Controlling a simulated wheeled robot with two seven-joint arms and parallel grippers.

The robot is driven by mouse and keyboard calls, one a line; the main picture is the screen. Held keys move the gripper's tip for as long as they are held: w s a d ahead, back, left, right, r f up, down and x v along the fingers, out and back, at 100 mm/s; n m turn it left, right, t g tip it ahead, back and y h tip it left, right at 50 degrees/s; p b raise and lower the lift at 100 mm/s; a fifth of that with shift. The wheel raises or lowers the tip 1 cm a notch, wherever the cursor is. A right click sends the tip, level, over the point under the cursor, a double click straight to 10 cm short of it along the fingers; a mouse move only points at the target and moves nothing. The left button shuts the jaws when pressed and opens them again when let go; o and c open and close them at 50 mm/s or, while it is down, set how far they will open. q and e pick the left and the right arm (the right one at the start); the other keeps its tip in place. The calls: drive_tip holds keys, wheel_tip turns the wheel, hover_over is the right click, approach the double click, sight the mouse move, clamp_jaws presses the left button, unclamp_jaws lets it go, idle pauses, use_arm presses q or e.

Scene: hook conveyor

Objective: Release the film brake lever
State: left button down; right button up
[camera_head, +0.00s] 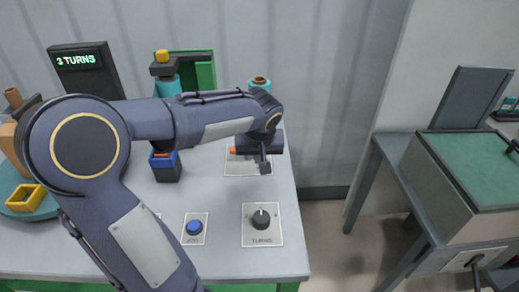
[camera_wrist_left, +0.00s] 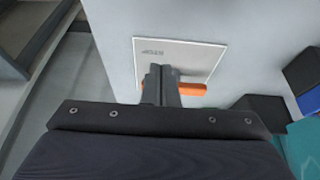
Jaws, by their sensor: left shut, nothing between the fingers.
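An orange lever bar (camera_wrist_left: 192,89) lies over a pale plate (camera_wrist_left: 185,58) with small upside-down lettering, perhaps STOP. In the head view the orange end (camera_head: 234,150) shows just left of my left gripper (camera_head: 264,166), above the plate (camera_head: 243,168). I cannot tell for sure that this is the film brake lever. In the left wrist view my left gripper (camera_wrist_left: 161,74) is shut and empty, its fingers crossing in front of the bar. The bar shows on both sides of the fingers and its middle is hidden. I cannot tell whether they touch.
A TURNS dial (camera_head: 261,219) and a blue JOG button (camera_head: 194,228) are at the table's front. A yellow-knobbed black arm (camera_head: 180,66) and teal rolls (camera_head: 259,86) stand behind. A blue-black block (camera_head: 165,166) is left.

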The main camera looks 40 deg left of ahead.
use_arm(q)
drive_tip(key=x, duration=0.4)
drive_tip(key=shift+s, duration=0.15)
drive_tip(key=shift+w+a+r+p, duration=0.15)
drive_tip(key=shift+w+a+p, duration=0.2)
drive_tip(key=shift+w+a, duration=0.95)
drive_tip(key=shift+w, duration=0.3)
